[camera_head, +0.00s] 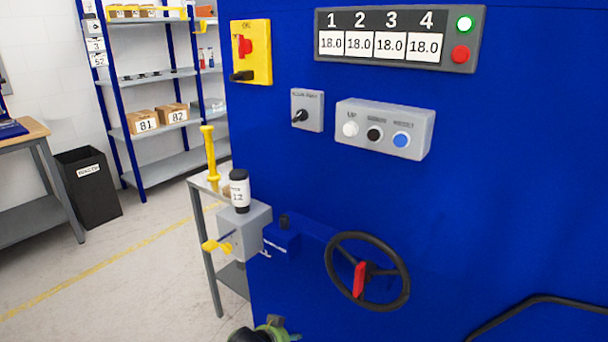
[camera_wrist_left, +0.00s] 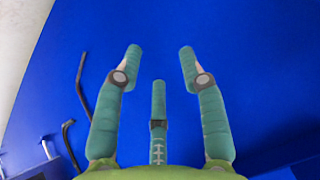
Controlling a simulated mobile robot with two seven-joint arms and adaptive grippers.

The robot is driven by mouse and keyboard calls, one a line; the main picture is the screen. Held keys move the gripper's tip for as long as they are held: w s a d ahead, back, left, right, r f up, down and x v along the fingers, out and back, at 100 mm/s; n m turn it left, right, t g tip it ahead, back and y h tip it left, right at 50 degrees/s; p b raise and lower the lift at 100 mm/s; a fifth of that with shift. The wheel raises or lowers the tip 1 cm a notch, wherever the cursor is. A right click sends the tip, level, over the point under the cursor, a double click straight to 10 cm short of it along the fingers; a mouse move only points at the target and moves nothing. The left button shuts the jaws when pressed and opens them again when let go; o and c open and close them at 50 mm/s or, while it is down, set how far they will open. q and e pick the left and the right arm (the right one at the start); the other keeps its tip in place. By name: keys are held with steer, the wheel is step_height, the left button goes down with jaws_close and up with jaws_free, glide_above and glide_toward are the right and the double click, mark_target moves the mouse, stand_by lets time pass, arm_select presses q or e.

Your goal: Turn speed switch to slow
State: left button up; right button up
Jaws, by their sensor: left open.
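The speed switch is a small grey box (camera_head: 309,98) with a black knob (camera_head: 300,116), on the upper part of the blue machine front in the head view. Its small label is hard to read, and the knob points to the lower left. My left gripper (camera_wrist_left: 160,62) is open and empty in the left wrist view, its green fingers spread in front of a plain blue surface. A green and black part of an arm shows at the bottom edge of the head view, well below the switch. My right gripper is not in view.
A button box (camera_head: 384,130) sits right of the switch, a yellow switch box (camera_head: 251,52) to its left and a display (camera_head: 398,37) above. A black handwheel (camera_head: 335,250) and a grey block (camera_head: 243,232) stick out below. A black bar (camera_head: 550,299) is at lower right.

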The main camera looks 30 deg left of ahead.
mark_target(297, 119)
arm_select(q)
steer(key=w+r+m+t+h, duration=0.1)
steer(key=w+r+m+t, duration=0.15)
steer(key=r, duration=1.15)
steer(key=w+r+m+t, duration=0.2)
steer(key=w+r, duration=0.1)
steer(key=r, duration=1.1)
steer(key=w+a+r+m+t, duration=0.1)
steer(key=a+r+t, duration=0.2)
steer(key=r, duration=1)
steer(key=a+r+m+t, duration=0.1)
steer(key=a+r+t, duration=0.15)
steer(key=r, duration=1.05)
steer(key=shift+h, duration=0.5)
steer(key=w+p, duration=0.2)
steer(key=w, duration=0.4)
steer(key=shift+w, duration=0.2)
steer(key=shift+w+f, duration=0.1)
steer(key=shift+w, duration=0.3)
steer(key=shift+f, duration=0.1)
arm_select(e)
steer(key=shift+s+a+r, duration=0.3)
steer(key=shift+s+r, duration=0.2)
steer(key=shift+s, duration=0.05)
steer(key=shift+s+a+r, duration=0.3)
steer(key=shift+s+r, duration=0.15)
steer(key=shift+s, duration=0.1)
arm_select(q)
jaws_close()
